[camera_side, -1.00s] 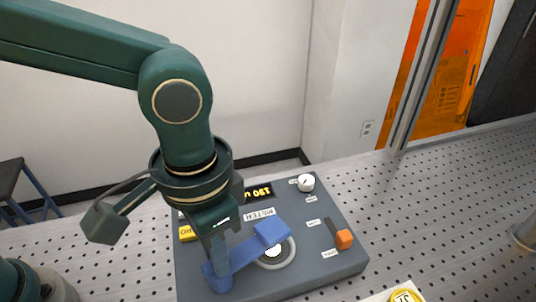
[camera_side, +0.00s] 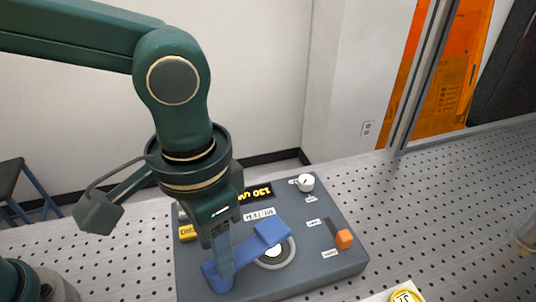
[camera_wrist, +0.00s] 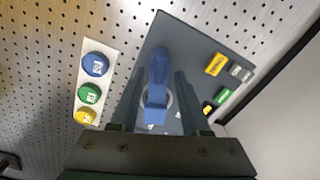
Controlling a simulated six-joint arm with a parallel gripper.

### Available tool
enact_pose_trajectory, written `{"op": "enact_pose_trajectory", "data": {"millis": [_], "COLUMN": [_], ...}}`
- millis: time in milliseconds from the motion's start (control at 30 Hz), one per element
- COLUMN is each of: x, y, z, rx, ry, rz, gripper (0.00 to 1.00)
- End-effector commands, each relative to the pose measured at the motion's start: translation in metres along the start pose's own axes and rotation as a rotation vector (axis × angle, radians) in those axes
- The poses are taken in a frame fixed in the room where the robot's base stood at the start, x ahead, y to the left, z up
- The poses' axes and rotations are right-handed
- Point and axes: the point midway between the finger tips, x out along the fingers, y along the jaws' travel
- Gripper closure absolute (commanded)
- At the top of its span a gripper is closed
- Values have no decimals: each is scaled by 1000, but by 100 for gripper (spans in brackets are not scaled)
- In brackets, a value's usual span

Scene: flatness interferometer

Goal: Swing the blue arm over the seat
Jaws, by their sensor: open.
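The blue arm (camera_side: 247,252) stands on the dark grey instrument panel (camera_side: 315,275), with an upright post at its near left end. Its block end reaches right, over the back part of the round seat (camera_side: 287,258), a pale ring with a bright centre. In the wrist view the blue arm (camera_wrist: 158,75) lies between my gripper's two dark fingers and hides much of the seat (camera_wrist: 170,100). My gripper (camera_side: 221,243) is open at the blue post, pointing down. I cannot tell whether a finger touches it.
The panel carries a lit display (camera_side: 258,193), a white knob (camera_side: 306,183), an orange-tipped lever (camera_side: 343,239) and a yellow label (camera_side: 187,232). A white strip with blue, green and yellow round pieces (camera_wrist: 92,90) lies beside the panel.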

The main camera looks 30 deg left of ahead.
Motion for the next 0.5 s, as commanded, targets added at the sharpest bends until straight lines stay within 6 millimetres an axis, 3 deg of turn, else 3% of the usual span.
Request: {"op": "enact_pose_trajectory", "data": {"millis": [200,500], "x": [-29,-38], "y": [0,0], "z": [-1,0], "rx": [-1,-1], "ry": [4,0], "rz": [2,1], "gripper": [54,54]}}
